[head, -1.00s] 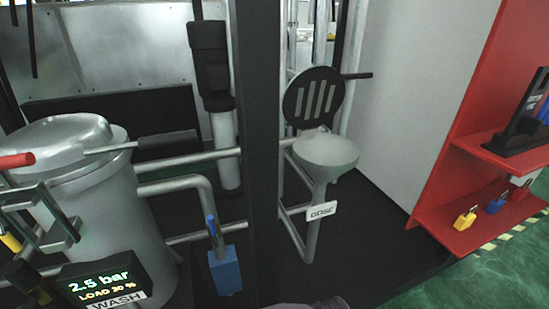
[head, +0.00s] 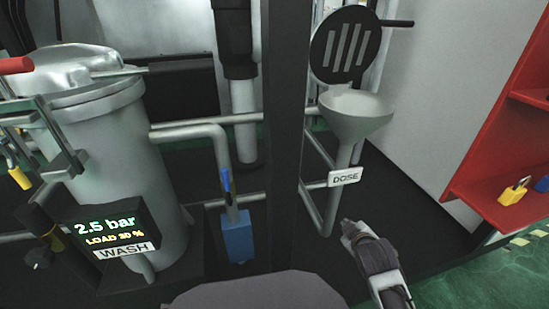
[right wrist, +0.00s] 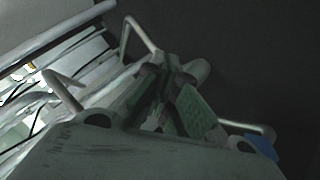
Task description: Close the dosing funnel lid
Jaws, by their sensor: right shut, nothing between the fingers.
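The dosing funnel (head: 357,112) is a pale grey cone on a pipe, with a DOSE label (head: 345,177) below it. Its lid (head: 345,46) is a dark round disc with light slots. It stands raised and tilted back behind the funnel's mouth, so the funnel is open. A dark bar handle (head: 398,23) sticks out to the right of the lid. My right gripper (head: 349,228) is below the funnel and the label, apart from both. It is shut and empty. Its fingers also show in the dim right wrist view (right wrist: 172,80). My left gripper is not in view.
A dark upright post (head: 286,130) stands just left of the funnel. A grey vessel (head: 120,165) with a display (head: 107,227) is farther left. A red shelf (head: 490,190) with a yellow padlock (head: 513,191) is at right. A pale panel (head: 430,100) stands behind.

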